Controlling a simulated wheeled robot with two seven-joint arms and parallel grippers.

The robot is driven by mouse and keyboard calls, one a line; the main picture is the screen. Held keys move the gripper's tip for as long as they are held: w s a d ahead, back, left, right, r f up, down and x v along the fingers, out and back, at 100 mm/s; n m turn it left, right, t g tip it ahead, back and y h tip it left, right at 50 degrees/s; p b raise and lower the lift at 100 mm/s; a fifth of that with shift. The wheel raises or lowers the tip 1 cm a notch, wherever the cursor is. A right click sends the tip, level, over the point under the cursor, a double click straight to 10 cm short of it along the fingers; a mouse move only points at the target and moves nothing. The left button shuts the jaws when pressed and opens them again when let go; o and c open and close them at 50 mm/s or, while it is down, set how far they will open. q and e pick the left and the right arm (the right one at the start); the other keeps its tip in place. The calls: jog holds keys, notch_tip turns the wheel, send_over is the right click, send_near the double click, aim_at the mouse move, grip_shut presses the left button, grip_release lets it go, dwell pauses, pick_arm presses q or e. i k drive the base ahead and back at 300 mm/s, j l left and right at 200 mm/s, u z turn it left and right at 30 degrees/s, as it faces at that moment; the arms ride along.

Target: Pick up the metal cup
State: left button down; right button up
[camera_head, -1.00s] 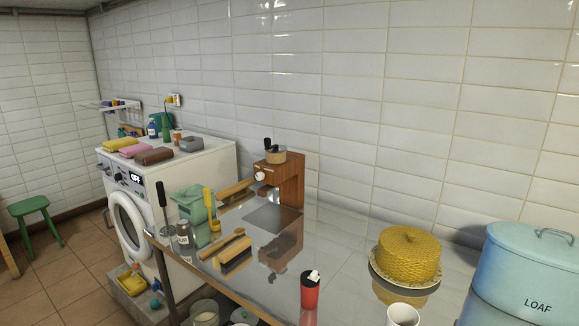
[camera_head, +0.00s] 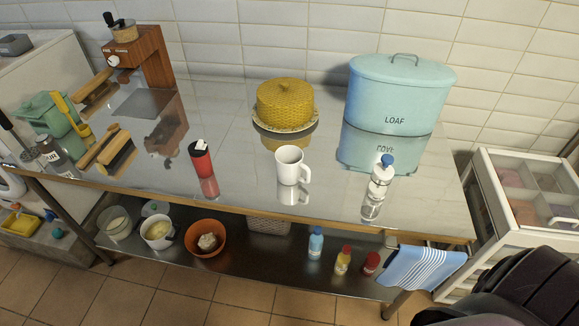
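A white mug (camera_head: 290,166) with its handle to the right stands upright near the front middle of the shiny metal table (camera_head: 240,185). It is the only cup I can make out on the tabletop, and its surface looks plain white; I cannot tell if it is metal. A red tumbler-like container (camera_head: 201,159) with a white top stands to its left. Neither gripper shows in the head view. A dark shape in the lower right corner may be part of my own body.
A yellow woven dome (camera_head: 285,103) on a plate stands behind the mug. A blue LOAF bin (camera_head: 400,95) and a clear bottle with a blue cap (camera_head: 381,176) stand to the right. A wooden coffee machine (camera_head: 139,57) is at left. Bowls and small bottles fill the lower shelf.

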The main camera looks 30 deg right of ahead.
aim_at(201, 161)
jog(key=i+j, duration=0.15)
jog(key=j, duration=0.2)
jog(key=i+j+z, duration=0.15)
jog(key=j+z, duration=0.15)
jog(key=i+j+z, duration=0.1)
jog(key=j+z, duration=0.25)
jog(key=i+j+z, duration=0.1)
jog(key=j+z, duration=0.2)
